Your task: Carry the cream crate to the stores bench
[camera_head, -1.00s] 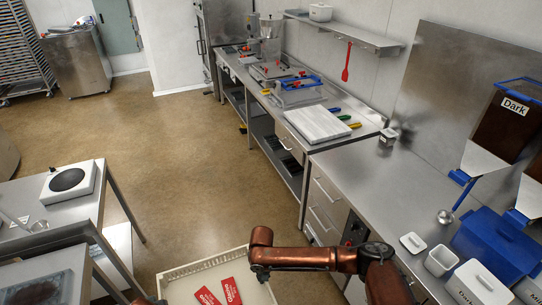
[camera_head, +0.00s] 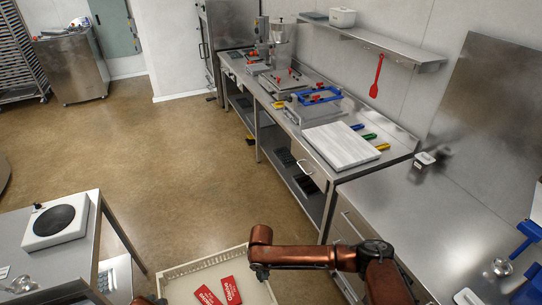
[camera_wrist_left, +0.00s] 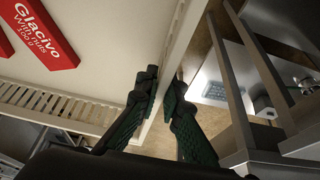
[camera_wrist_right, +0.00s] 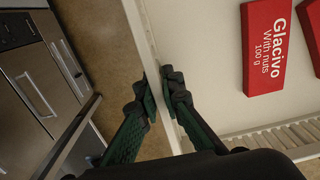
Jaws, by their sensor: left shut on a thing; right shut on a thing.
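The cream crate (camera_head: 178,272) is at the bottom of the head view, held in front of me, with red Glacivo packets (camera_head: 230,290) lying in it. In the left wrist view my left gripper (camera_wrist_left: 165,82) is shut on the crate's wall (camera_wrist_left: 182,50). In the right wrist view my right gripper (camera_wrist_right: 163,80) is shut on the opposite wall (camera_wrist_right: 140,30). In the head view my right arm reaches across to the crate's right side. Only a small part of my left arm shows at the bottom edge, and the crate's near part is cut off.
A steel table with a white hotplate (camera_head: 55,222) stands at the left. Open brown floor (camera_head: 160,150) lies between them.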

